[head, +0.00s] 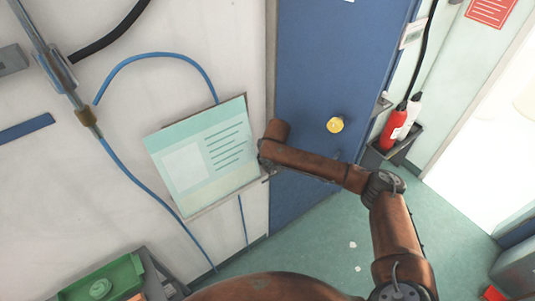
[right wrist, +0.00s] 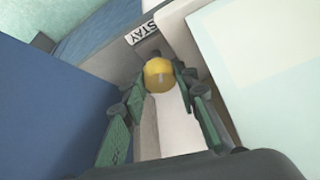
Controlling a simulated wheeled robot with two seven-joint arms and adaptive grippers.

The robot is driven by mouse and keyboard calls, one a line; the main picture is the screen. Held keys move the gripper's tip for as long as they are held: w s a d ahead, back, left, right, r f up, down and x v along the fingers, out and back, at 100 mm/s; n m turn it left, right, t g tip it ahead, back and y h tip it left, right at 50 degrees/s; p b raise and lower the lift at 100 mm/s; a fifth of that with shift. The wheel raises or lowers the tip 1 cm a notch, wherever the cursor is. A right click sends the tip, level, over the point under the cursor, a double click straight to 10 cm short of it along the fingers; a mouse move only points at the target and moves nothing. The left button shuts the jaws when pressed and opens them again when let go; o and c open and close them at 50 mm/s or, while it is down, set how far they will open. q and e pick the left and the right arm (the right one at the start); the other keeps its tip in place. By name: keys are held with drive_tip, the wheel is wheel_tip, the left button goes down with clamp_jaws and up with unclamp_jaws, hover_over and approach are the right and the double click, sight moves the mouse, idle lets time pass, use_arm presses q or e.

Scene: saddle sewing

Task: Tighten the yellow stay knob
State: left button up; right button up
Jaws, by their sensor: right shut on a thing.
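The yellow stay knob (right wrist: 159,73) shows in the right wrist view, round, just below a small label (right wrist: 142,33) reading STAY. My right gripper (right wrist: 160,78) has its green fingers on both sides of the knob and is shut on it. In the head view my right arm reaches in from the lower right to the edge of the tilted pale green panel; the gripper and the stay knob cannot be made out there. My left gripper is in neither view.
A blue door (head: 315,65) carries another round yellow knob (head: 335,125). The pale green panel (head: 205,155) is close beside my right wrist. Red and white bottles (head: 391,130) stand in a holder at right. A green tray (head: 125,272) is at lower left.

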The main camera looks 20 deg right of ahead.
drive_tip(key=shift+a+m+h+p, duration=0.1)
drive_tip(key=shift+m+h+p, duration=0.3)
drive_tip(key=shift+m+p, duration=0.85)
drive_tip(key=shift+c, duration=0.2)
drive_tip(key=o, duration=1.2)
drive_tip(key=shift+c, duration=0.2)
drive_tip(key=shift+s+a+r, duration=0.1)
drive_tip(key=shift+r, duration=0.4)
drive_tip(key=v, duration=0.7)
